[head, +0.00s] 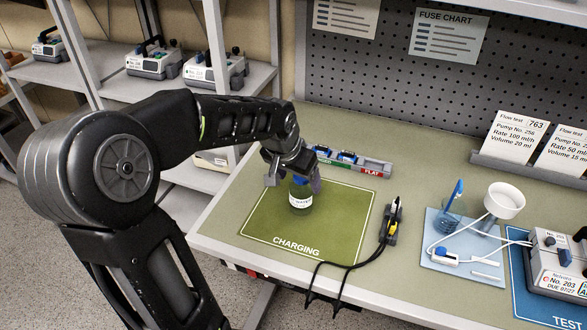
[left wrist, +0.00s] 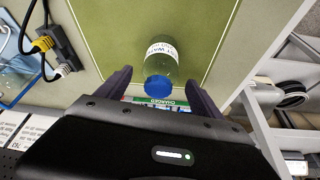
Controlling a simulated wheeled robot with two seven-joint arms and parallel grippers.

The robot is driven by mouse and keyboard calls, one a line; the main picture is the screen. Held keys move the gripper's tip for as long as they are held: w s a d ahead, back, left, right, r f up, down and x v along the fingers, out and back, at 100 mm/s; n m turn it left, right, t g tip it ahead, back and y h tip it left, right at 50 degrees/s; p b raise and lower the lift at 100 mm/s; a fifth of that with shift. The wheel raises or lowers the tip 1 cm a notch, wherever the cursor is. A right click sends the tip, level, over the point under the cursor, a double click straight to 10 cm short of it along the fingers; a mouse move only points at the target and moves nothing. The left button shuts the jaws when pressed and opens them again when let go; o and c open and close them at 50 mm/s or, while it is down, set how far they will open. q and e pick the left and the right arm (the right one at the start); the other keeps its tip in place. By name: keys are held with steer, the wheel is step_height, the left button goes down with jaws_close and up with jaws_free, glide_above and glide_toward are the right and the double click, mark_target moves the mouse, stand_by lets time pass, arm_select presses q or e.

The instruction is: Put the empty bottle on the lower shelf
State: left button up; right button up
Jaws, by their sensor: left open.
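A clear bottle (head: 300,197) with a blue cap and a white label marked "WATER" stands upright on the green charging mat (head: 345,240). It also shows in the left wrist view (left wrist: 161,62), with its blue cap (left wrist: 158,87) toward my gripper. My left gripper (head: 294,184) is open, its fingers on either side of the bottle's top, with gaps visible in the left wrist view (left wrist: 158,84). I cannot tell whether the bottle is empty. Shelves (head: 75,73) stand to the left of the bench; the lower shelf (head: 185,205) is partly hidden by my arm. My right gripper is not in view.
A small tray with blue-topped items (head: 375,167) lies behind the mat. A black cable with a yellow-marked connector (head: 391,222) lies at the mat's right. A blue tray (head: 460,265) with a beaker and white cup, and a pump (head: 557,262), stand further right. Pumps occupy the upper shelf.

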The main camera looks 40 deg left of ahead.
arm_select(q)
steer(key=v, duration=0.6)
steer(key=shift+b, duration=0.35)
steer(key=shift+o, duration=0.4)
steer(key=shift+s, duration=0.15)
